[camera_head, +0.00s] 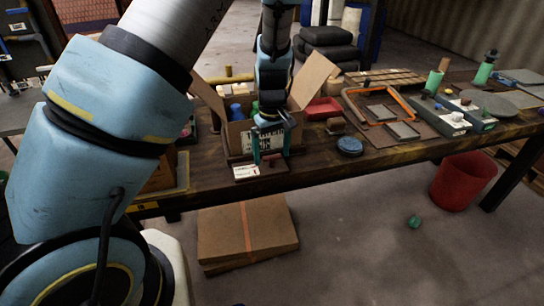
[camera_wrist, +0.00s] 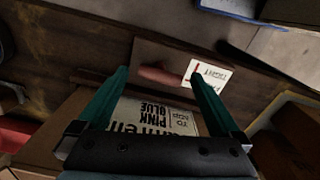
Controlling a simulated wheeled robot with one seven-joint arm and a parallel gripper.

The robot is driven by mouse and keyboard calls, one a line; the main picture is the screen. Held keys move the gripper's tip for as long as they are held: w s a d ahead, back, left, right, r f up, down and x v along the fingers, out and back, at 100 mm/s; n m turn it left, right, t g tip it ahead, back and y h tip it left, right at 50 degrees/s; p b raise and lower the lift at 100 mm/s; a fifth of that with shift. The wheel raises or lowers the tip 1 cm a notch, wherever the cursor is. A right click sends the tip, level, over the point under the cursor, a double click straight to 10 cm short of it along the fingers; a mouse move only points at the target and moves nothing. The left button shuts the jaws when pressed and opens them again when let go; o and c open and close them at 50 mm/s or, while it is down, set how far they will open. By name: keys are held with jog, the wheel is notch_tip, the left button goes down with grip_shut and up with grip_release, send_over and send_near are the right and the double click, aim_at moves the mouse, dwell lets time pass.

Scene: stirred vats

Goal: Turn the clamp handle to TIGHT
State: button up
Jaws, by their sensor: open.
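The clamp handle (camera_wrist: 157,75) is a short reddish-brown bar on a dark plate (camera_wrist: 150,52). In the wrist view it lies crosswise between my fingertips, its right end toward a white label card (camera_wrist: 208,77) with a red mark and the word TIGHT, seen upside down. The card also shows in the head view (camera_head: 245,172), at the table's front edge. My gripper (camera_head: 270,158) points down there, in front of the cardboard box. Its two green fingers (camera_wrist: 158,77) are open, one on each side of the handle. Whether they touch it I cannot tell.
An open cardboard box (camera_head: 236,138) with bottles stands right behind my gripper; its printed side (camera_wrist: 150,117) shows below the fingers. A blue round lid (camera_head: 350,146) lies to the right on the table. A red bin (camera_head: 462,182) stands on the floor.

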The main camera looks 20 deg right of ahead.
jog(key=shift+f, duration=1)
jog(key=c, duration=1.1)
